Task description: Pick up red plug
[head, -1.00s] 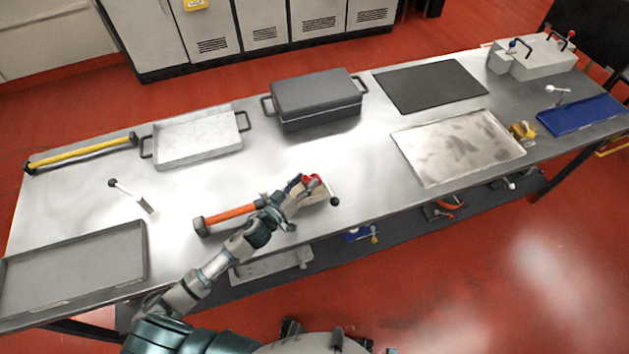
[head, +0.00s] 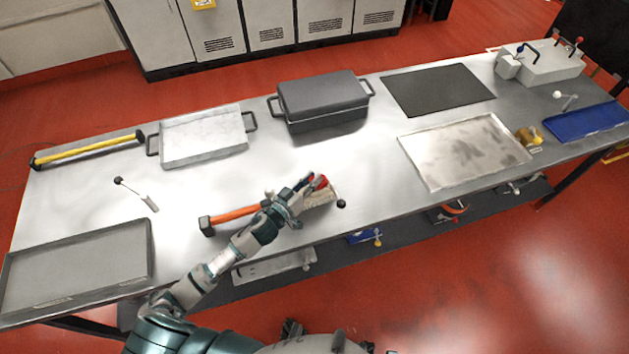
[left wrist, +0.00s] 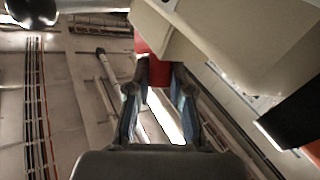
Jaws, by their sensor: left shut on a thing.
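The red plug (head: 321,182) shows as a small red piece at the tip of my left gripper (head: 308,184), above the near edge of the table. In the left wrist view, the red plug (left wrist: 153,62) sits between the fingertips of my left gripper (left wrist: 158,76), which is shut on it. A pale block (head: 322,196) lies right beside the gripper, and it also fills the upper right of the left wrist view (left wrist: 215,40). I cannot tell whether the plug still touches the block. My right gripper is not in view.
An orange-handled hammer (head: 232,215) lies just left of the gripper, partly behind my arm. A black-knobbed lever (head: 341,203) stands at the block. A grey lidded box (head: 322,97), a shallow tray (head: 205,140) and a stained tray (head: 465,150) stand farther off. The table's middle is clear.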

